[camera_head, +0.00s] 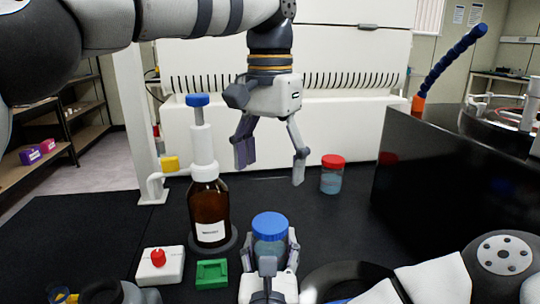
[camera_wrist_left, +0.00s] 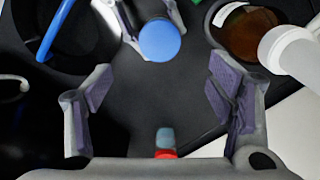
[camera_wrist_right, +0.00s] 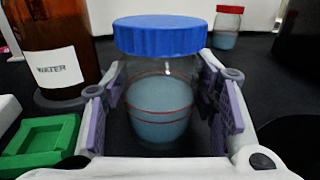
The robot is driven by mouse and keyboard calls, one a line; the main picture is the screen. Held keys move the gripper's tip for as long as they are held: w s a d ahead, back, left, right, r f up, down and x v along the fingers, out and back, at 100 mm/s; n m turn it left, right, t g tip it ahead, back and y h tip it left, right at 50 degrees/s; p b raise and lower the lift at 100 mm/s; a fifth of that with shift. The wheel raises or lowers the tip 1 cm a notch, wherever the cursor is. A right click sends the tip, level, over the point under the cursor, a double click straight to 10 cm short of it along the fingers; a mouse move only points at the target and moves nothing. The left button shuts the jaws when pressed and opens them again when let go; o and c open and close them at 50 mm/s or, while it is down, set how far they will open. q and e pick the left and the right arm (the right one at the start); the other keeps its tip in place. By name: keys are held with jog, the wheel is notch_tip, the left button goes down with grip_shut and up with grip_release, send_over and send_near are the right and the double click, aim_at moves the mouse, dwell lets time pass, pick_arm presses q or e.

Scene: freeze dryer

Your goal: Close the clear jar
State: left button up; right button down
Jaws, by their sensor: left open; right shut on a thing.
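A clear jar (camera_head: 270,246) with pale blue contents stands upright at the front centre of the dark bench, with a blue lid (camera_head: 269,225) on its top. In the right wrist view the jar (camera_wrist_right: 160,112) sits between the purple pads of my right gripper (camera_wrist_right: 165,100), which is shut on it; the blue lid (camera_wrist_right: 160,35) looks level on the mouth. Whether the lid is screwed tight cannot be told. My left gripper (camera_head: 271,165) is open and empty, pointing down, higher than the jar and behind it. In the left wrist view the lid (camera_wrist_left: 160,40) lies beyond its fingers.
A brown bottle (camera_head: 209,205) labelled WATER with a white pump stands left of the jar. A green square holder (camera_head: 211,274) and a white box with a red knob (camera_head: 159,264) are in front. A red-lidded jar (camera_head: 332,175) stands behind right. A black block (camera_head: 450,190) rises at right.

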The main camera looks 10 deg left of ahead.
pick_arm(q)
jog(key=shift+r, duration=0.8)
pick_arm(e)
jog(key=c, duration=0.6)
grip_release()
jog(key=s, duration=0.2)
jog(key=s+d, duration=0.1)
jog(key=s, duration=0.4)
jog(key=shift+s+d, duration=0.2)
jog(key=shift+d, duration=0.05)
